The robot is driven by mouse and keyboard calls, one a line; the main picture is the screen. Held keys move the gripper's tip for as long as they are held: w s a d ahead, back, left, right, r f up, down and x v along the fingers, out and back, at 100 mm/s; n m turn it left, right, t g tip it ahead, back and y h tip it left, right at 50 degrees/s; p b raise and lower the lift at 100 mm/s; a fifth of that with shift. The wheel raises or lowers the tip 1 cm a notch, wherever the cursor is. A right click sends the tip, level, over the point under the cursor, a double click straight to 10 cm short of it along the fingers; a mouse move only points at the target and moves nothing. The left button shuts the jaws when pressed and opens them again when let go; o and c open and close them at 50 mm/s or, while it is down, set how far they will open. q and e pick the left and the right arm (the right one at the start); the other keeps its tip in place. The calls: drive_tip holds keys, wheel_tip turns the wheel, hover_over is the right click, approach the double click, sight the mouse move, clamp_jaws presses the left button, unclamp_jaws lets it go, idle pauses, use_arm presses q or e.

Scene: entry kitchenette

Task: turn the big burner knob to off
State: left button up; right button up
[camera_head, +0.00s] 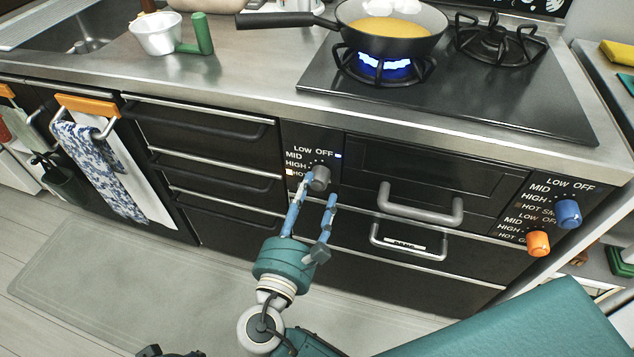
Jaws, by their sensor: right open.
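A grey knob (319,178) sits on the left control panel (297,135), with LOW, OFF, MID, HIGH and HOT marked around it. My right gripper (319,192) reaches up to it from below with its two blue fingers apart. One fingertip is at the knob's lower left and the other is below its right side; I cannot tell whether either touches. A blue flame (384,65) burns under the frying pan (408,42), which holds yellow food. My left gripper is not clearly visible.
A blue knob (568,214) and an orange knob (538,243) are on the right panel. A drawer handle (420,208) juts out right of my gripper. A towel (100,165) hangs at left. The pan handle (285,20) points left over the counter.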

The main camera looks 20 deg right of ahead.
sight(316, 187)
use_arm(q)
drive_tip(key=shift+v, duration=1.05)
use_arm(e)
drive_tip(key=x, duration=0.5)
use_arm(q)
drive_tip(key=shift+w, duration=0.2)
use_arm(e)
drive_tip(key=shift+s+a, duration=0.1)
drive_tip(key=c, duration=1.2)
